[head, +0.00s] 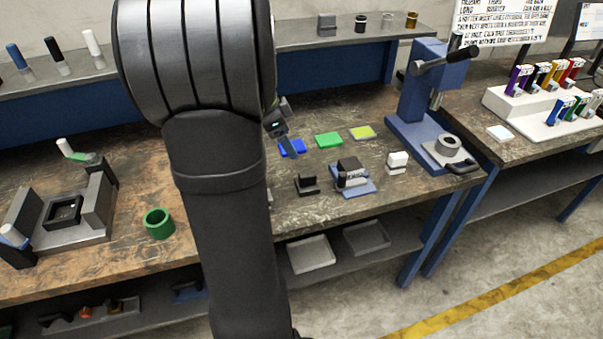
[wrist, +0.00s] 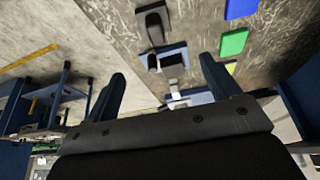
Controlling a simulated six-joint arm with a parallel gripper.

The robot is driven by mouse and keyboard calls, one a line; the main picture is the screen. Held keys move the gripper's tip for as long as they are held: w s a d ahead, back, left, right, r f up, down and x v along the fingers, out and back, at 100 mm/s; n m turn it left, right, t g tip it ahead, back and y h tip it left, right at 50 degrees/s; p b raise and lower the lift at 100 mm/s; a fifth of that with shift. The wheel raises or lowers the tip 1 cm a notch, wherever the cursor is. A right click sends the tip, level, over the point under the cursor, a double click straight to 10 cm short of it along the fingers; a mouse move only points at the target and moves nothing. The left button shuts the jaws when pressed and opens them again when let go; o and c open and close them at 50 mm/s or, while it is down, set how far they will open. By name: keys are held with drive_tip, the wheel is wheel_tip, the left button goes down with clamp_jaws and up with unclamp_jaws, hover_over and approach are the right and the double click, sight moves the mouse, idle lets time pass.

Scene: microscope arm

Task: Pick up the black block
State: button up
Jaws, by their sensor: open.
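A small black block (head: 306,184) with a raised part stands on the workbench, right of my arm in the head view. It also shows in the wrist view (wrist: 153,22), near the top edge. Another dark-topped block (head: 349,168) sits on a blue plate (head: 360,190) just to its right. A white block (head: 397,162) is further right. My gripper (wrist: 162,66) is open, its two fingers apart in the wrist view with nothing held between them. In the head view my arm hides most of it; a small part shows by the arm's right edge.
Blue (head: 293,148), green (head: 328,140) and yellow (head: 362,132) pads lie behind the blocks. A blue press (head: 418,95) stands to the right. A green ring (head: 159,223) and grey fixture (head: 78,217) are left of my arm. Bare bench lies between the pads and blocks.

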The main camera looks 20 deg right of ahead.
sight(306, 174)
drive_tip(key=x, duration=1.1)
drive_tip(key=shift+f, duration=0.35)
drive_tip(key=shift+s+x, duration=0.2)
drive_tip(key=shift+x, duration=1.15)
drive_tip(key=shift+s+x, duration=0.15)
drive_tip(key=shift+x, duration=1.2)
drive_tip(key=shift+a, duration=0.1)
drive_tip(key=shift+c, duration=0.2)
drive_tip(key=c, duration=1.3)
drive_tip(key=shift+c, duration=0.2)
